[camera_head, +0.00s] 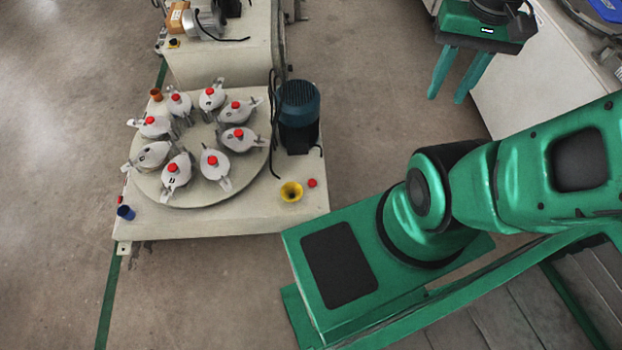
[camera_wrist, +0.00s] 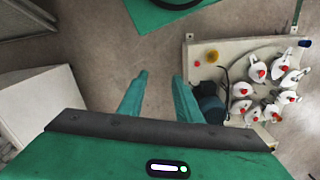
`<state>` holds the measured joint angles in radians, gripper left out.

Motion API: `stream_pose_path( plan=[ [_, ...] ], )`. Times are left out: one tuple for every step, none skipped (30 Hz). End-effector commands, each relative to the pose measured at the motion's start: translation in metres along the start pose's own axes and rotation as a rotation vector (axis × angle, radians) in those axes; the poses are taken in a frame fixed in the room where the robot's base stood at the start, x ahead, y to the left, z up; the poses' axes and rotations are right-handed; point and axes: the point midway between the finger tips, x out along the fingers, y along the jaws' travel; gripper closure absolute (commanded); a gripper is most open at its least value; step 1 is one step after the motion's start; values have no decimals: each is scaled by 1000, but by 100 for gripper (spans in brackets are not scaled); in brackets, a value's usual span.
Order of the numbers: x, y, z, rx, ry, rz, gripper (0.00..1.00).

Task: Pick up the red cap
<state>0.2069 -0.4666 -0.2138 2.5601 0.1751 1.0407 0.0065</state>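A small red cap (camera_head: 312,183) lies on the pale table's (camera_head: 235,225) right side, just right of a yellow funnel-like piece (camera_head: 291,192). In the wrist view, the red cap (camera_wrist: 197,63) is a small dot beside the yellow piece (camera_wrist: 212,56). My gripper (camera_head: 445,100) is up at the top right of the head view, well away from the cap. Its two green fingers are apart with nothing between them. The wrist view also shows the open gripper (camera_wrist: 160,75) over bare floor, left of the table.
A round turntable (camera_head: 205,150) carries several grey pots, most with red tops; the left one (camera_head: 153,154) shows none. A dark blue motor (camera_head: 298,103) stands behind the cap. Orange (camera_head: 156,95) and blue (camera_head: 126,212) cups stand at the left. Floor between gripper and table is clear.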

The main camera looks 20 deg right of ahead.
Motion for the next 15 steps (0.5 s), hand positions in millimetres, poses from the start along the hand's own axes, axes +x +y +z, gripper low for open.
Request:
stream_pose_path(
  plan=[
    [0, 0, 0, 0, 0, 0, 69],
    [0, 0, 0, 0, 0, 0, 69],
    [0, 0, 0, 0, 0, 0, 69],
    [0, 0, 0, 0, 0, 0, 69],
    [0, 0, 0, 0, 0, 0, 64],
    [0, 0, 0, 0, 0, 0, 54],
    [-3, 4, 7, -3, 7, -4, 49],
    [-4, 5, 8, -6, 11, -6, 49],
    [-3, 4, 6, -12, 11, -5, 49],
    [-2, 3, 3, -18, 11, -2, 49],
    [-1, 1, -2, -27, 11, 0, 49],
    [2, -2, -9, -41, 9, 5, 49],
    [5, -5, -15, -53, 9, 9, 49],
    [8, -8, -22, -68, 9, 12, 49],
    [13, -13, -32, -92, 9, 17, 49]
  ],
)
